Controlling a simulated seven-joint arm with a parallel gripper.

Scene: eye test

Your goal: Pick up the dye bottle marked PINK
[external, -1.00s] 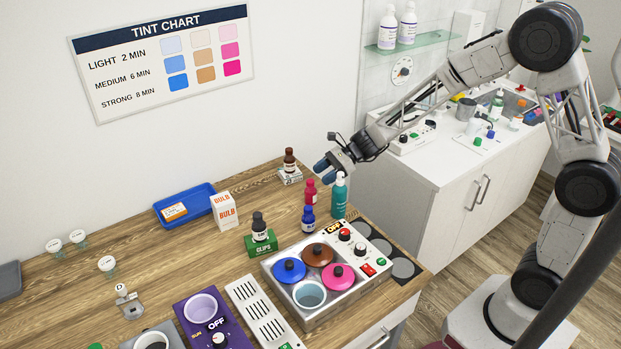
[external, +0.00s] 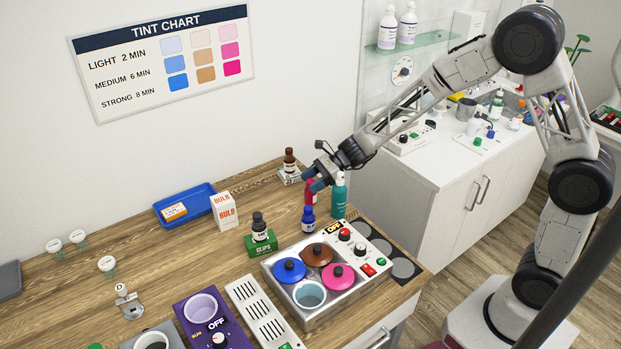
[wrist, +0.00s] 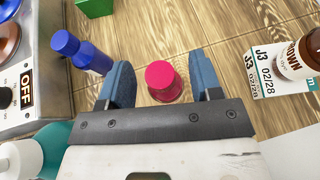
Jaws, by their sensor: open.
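A pink-red bottle (external: 309,196) stands on the wooden counter, partly covered by my gripper (external: 316,181) in the external view. In the wrist view the pink-red bottle (wrist: 164,82) shows from above, its cap between the two blue fingers of my gripper (wrist: 160,68). The fingers are open, with a gap visible on each side of the cap. I cannot read the bottle's label. A blue bottle (external: 308,219) stands close in front of it, and a teal bottle with a white top (external: 339,196) stands to its right.
A brown bottle (external: 290,159) stands on a small white box behind. A dark bottle (external: 259,228) stands on the green clips box (external: 261,243). The steel warmer (external: 330,318) with coloured lids is in front. Open counter lies left, around the blue tray (external: 207,215).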

